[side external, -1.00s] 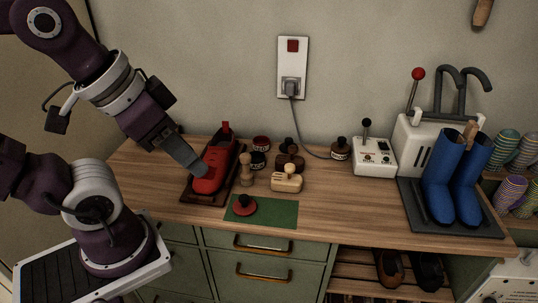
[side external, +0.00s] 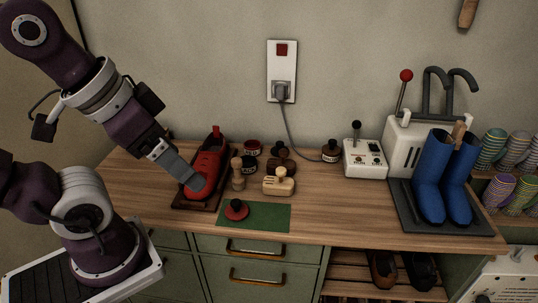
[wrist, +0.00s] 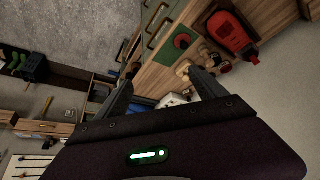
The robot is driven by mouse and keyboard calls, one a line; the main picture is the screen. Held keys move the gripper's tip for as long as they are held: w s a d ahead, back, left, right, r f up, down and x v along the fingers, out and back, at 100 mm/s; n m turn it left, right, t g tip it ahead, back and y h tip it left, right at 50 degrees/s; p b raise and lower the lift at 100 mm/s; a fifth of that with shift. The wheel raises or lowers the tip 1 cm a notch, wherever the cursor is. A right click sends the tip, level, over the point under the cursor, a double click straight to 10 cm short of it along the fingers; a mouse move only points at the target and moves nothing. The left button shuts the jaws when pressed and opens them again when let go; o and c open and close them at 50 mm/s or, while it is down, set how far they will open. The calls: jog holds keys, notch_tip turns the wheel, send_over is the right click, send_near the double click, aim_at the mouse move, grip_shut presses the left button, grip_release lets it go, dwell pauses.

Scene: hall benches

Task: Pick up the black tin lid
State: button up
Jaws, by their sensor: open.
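A small black tin (side external: 249,164) with a pale label stands on the bench, right of the red shoe and behind a wooden peg-like tool. Its top looks dark; I cannot tell for sure whether a lid sits on it. A red lid-like disc with a dark knob (side external: 236,209) lies on the green mat; it also shows in the wrist view (wrist: 182,41). My gripper (side external: 197,184) is in front of the red shoe, left of the tins. In the wrist view my gripper (wrist: 160,92) has its fingers apart with nothing between them.
The red shoe (side external: 208,165) stands on a dark tray close to my gripper. A wooden brush (side external: 278,186), a dark red tin (side external: 252,147) and a knobbed brown jar (side external: 331,152) stand nearby. A switch box (side external: 365,160) and blue boots (side external: 432,180) are right.

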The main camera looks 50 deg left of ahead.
jog(key=n+g+y, duration=0.2)
jog(key=n, duration=0.4)
send_over(280, 142)
jog(key=s+d, duration=0.2)
jog(key=f, duration=1.8)
jog(key=shift+w, duration=0.25)
jog(key=x, duration=0.7)
jog(key=shift+s+a, duration=0.35)
jog(key=c, duration=1.4)
